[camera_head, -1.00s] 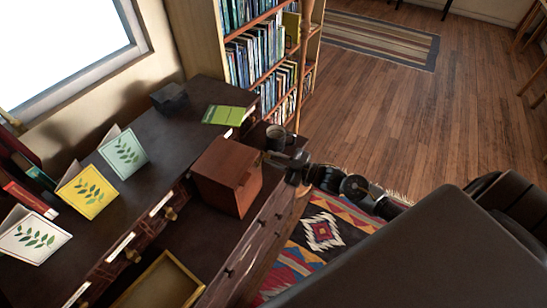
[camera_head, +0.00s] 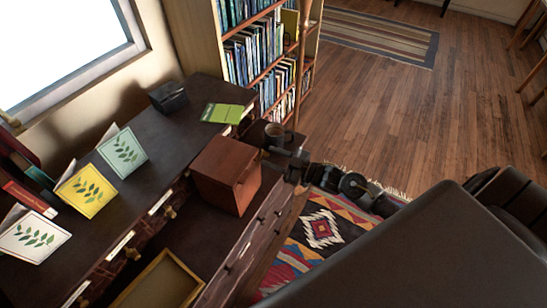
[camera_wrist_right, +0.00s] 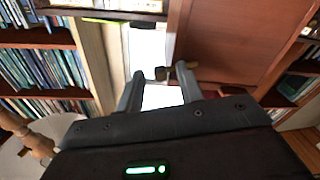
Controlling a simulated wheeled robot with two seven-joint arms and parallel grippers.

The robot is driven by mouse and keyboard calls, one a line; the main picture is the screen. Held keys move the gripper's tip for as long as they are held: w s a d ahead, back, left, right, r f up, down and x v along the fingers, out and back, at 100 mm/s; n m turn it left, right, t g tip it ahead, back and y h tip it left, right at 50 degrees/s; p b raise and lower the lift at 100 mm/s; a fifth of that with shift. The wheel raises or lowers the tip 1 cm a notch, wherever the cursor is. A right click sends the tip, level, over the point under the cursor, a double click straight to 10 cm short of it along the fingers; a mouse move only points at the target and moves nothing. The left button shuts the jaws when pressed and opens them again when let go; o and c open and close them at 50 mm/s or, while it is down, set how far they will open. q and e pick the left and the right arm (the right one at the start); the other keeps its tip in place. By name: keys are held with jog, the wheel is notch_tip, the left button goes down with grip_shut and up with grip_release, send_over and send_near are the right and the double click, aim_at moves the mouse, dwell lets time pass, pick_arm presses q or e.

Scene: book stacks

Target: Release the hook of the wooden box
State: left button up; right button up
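The wooden box (camera_head: 222,168), reddish brown and closed, stands on the dark desk in the head view. Its brown face (camera_wrist_right: 225,40) fills the upper right of the right wrist view. A small brass and dark piece, seemingly the hook (camera_wrist_right: 161,73), sticks out from the box's edge. My right gripper (camera_head: 284,158) is at the box's right side in the head view. In the wrist view its two fingers (camera_wrist_right: 160,86) are apart, with the hook piece at the tips, close to the right finger. Whether they touch cannot be told. My left gripper is not in view.
A green book (camera_head: 222,113), a dark small box (camera_head: 169,97) and leaf-print cards (camera_head: 87,191) lie or stand on the desk. A bookshelf (camera_head: 254,55) rises behind.

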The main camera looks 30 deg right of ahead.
jog(key=b+v, duration=0.2)
jog(key=v, duration=0.8)
jog(key=shift+s+d+b, duration=0.2)
jog(key=shift+s+b, duration=0.15)
